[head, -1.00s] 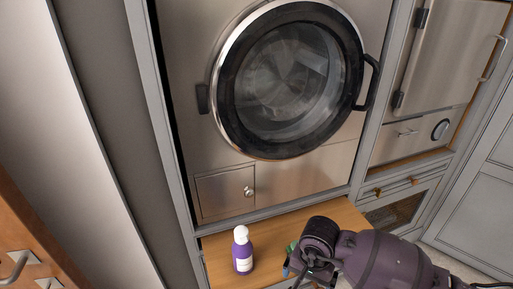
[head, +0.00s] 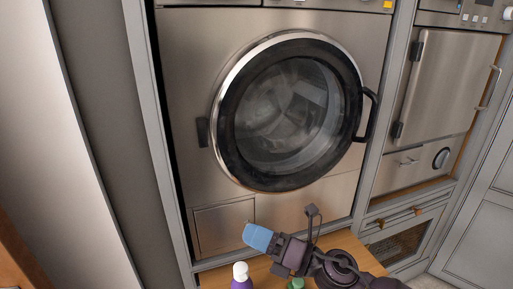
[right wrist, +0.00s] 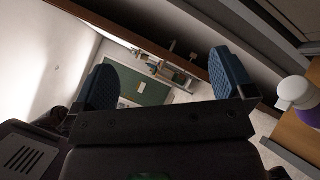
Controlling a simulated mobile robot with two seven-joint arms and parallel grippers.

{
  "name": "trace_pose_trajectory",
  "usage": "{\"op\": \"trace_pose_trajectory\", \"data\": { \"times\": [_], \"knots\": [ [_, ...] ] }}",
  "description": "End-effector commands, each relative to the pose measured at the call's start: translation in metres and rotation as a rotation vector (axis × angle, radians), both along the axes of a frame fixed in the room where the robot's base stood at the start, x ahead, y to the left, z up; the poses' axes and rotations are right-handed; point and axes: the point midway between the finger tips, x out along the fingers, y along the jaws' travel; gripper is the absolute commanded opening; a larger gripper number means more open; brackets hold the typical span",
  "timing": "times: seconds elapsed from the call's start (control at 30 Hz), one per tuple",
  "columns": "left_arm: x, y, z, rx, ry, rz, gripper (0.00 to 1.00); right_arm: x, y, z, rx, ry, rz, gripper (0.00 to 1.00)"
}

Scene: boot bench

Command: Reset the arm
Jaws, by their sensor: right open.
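My right gripper (head: 260,238) is raised over the wooden bench, in front of the lower washer panel, its blue fingertips pointing left. In the right wrist view its two blue fingers (right wrist: 165,82) stand wide apart with nothing between them. A purple bottle with a white cap (head: 240,277) stands on the bench below the gripper, cut off by the bottom edge. Its white top also shows at the right of the right wrist view (right wrist: 295,93), outside the fingers. My left gripper is out of view.
A front-loading washer (head: 187,85) with a closed round door and a black handle (head: 370,115) is behind the bench. The wooden bench top (head: 222,276) is partly hidden by my right arm. Grey cabinets (head: 480,190) stand at right.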

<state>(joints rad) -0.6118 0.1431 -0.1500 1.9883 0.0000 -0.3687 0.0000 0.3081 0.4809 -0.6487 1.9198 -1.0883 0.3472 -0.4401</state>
Motion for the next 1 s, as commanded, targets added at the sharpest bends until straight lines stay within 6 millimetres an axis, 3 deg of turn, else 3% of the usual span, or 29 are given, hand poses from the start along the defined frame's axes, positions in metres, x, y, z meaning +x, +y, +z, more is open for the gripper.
{"op": "trace_pose_trajectory", "data": {
  "times": [0.1, 0.23, 0.37, 0.47, 0.7, 0.9, 1.0],
  "knots": [
    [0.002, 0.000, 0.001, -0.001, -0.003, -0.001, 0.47, 0.019, -0.031, 0.002, 0.257, 0.303, -0.133, 1.00],
    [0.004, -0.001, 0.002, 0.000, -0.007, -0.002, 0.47, 0.036, -0.072, -0.015, 0.536, 0.629, -0.272, 1.00],
    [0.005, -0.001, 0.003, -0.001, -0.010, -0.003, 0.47, 0.040, -0.119, -0.052, 0.818, 0.952, -0.410, 1.00],
    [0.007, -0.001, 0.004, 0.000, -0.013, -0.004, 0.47, 0.030, -0.155, -0.093, 1.035, 1.187, -0.520, 1.00],
    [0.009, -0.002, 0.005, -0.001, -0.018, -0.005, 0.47, -0.034, -0.223, -0.185, 1.413, 1.547, -0.746, 1.00],
    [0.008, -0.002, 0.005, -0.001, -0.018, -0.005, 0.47, -0.103, -0.263, -0.237, 1.573, 1.617, -0.902, 1.00],
    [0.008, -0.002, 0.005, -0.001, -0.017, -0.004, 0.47, -0.132, -0.272, -0.255, 1.603, 1.635, -0.971, 1.00]
  ]
}}
